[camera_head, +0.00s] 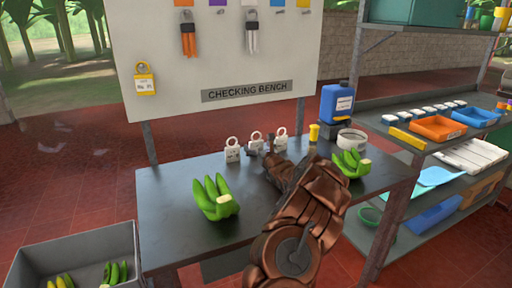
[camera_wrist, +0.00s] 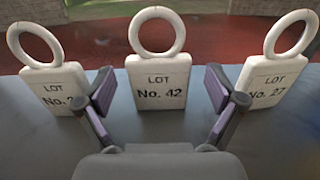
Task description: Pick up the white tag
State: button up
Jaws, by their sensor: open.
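Three white tags with ring tops stand upright in a row on the dark bench (camera_head: 168,214). In the wrist view the middle white tag (camera_wrist: 158,84) reads "LOT No. 42", the right white tag (camera_wrist: 272,83) "LOT No. 27", and the left white tag (camera_wrist: 53,88) has its number partly hidden by a finger. In the head view the row shows as a left tag (camera_head: 232,154), a middle tag (camera_head: 256,136) and a right tag (camera_head: 281,142). My gripper (camera_wrist: 161,92) is open, one finger on each side of the middle tag, with gaps at both sides.
Green banana bunches (camera_head: 214,198) lie left and right (camera_head: 351,163) of my arm. A yellow-capped small bottle (camera_head: 313,132), a white tub (camera_head: 352,140) and a blue jug (camera_head: 337,104) stand at the back right. The "CHECKING BENCH" board (camera_head: 210,55) rises behind the tags.

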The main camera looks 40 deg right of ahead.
jog(key=shift+w+d, duration=0.15)
jog(key=shift+w, duration=0.55)
jog(key=c, duration=1)
